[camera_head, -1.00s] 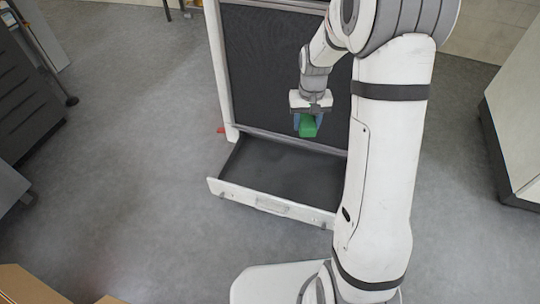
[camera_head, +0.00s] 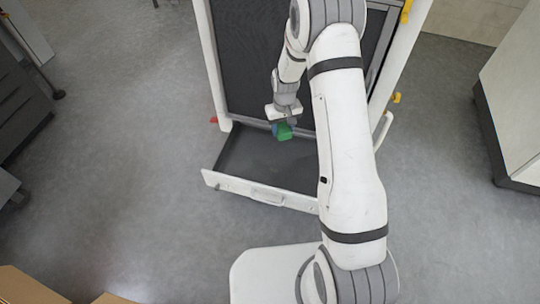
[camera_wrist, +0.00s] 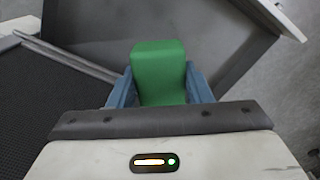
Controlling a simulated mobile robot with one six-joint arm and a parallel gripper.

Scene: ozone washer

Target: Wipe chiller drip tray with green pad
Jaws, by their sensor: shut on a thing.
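The green pad (camera_head: 284,132) is a small green block held in my gripper (camera_head: 280,128), over the back part of the open drip tray. In the wrist view, the green pad (camera_wrist: 158,72) sits between the two blue fingers of my gripper (camera_wrist: 160,85), which are shut on it. The drip tray (camera_head: 235,185) is a dark, shallow drawer with a white front and a handle, pulled out at the foot of the chiller (camera_head: 213,70). The tray (camera_wrist: 225,45) also fills much of the wrist view. I cannot tell whether the pad touches the tray floor.
A dark cabinet (camera_head: 20,100) stands at the left and a white cabinet (camera_head: 515,105) at the right. Cardboard (camera_head: 30,288) shows at the lower left. The grey floor (camera_head: 130,150) left of the tray is clear.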

